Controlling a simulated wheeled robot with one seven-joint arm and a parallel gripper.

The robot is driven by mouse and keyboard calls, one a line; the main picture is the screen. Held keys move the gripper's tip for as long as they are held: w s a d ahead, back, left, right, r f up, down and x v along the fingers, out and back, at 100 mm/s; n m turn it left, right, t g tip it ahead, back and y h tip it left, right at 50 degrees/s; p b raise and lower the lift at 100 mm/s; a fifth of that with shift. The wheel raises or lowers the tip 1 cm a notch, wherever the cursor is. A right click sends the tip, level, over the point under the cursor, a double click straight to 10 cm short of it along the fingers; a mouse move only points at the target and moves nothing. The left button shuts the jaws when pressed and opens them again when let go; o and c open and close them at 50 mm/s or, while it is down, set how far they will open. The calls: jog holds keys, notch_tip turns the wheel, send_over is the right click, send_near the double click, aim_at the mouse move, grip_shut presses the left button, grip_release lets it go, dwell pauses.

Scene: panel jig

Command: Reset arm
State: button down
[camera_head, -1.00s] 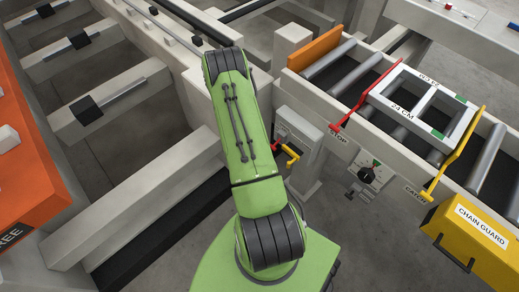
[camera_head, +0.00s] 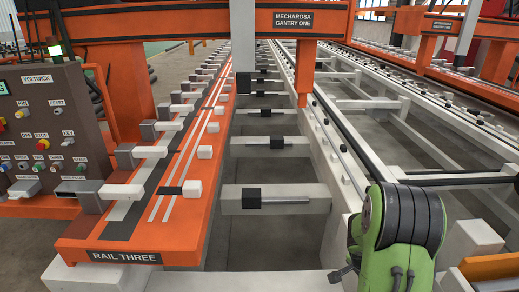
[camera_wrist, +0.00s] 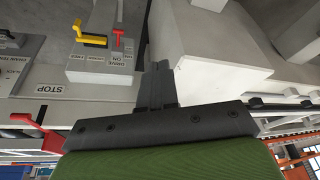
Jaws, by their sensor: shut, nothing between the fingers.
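My arm (camera_head: 395,235), green with dark ribbed joint covers, rises at the bottom right of the head view. My gripper is outside that view. In the wrist view my gripper (camera_wrist: 157,82) shows as dark fingers closed together, with nothing between them. They point up the picture, beside a pale block (camera_wrist: 205,50) on the right. Whether they touch the block I cannot tell.
A grey control box with a yellow lever (camera_wrist: 90,39) and red lever (camera_wrist: 118,38) is left of the fingers. The orange rail (camera_head: 185,220) marked RAIL THREE, a control panel (camera_head: 45,135) and an orange gantry (camera_head: 190,22) stand ahead.

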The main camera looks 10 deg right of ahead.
jog(key=a+r+n+t+p, duration=0.1)
jog(key=a+r+n, duration=0.1)
jog(key=a+r, duration=0.35)
jog(key=a+r+n+t+p, duration=0.1)
jog(key=a+r+n, duration=0.15)
jog(key=r, duration=0.55)
jog(key=s+a+r+n+t+y+p, duration=0.2)
jog(key=s+a+r+n+y+p, duration=0.1)
jog(key=s+a+r+n, duration=0.8)
jog(key=s+a+r+p, duration=0.1)
jog(key=s+a+r, duration=0.4)
jog(key=shift+a+r+y+p, duration=0.2)
jog(key=shift+a+y+p, duration=0.15)
jog(key=shift+y+p, duration=0.05)
jog(key=shift+s, duration=0.1)
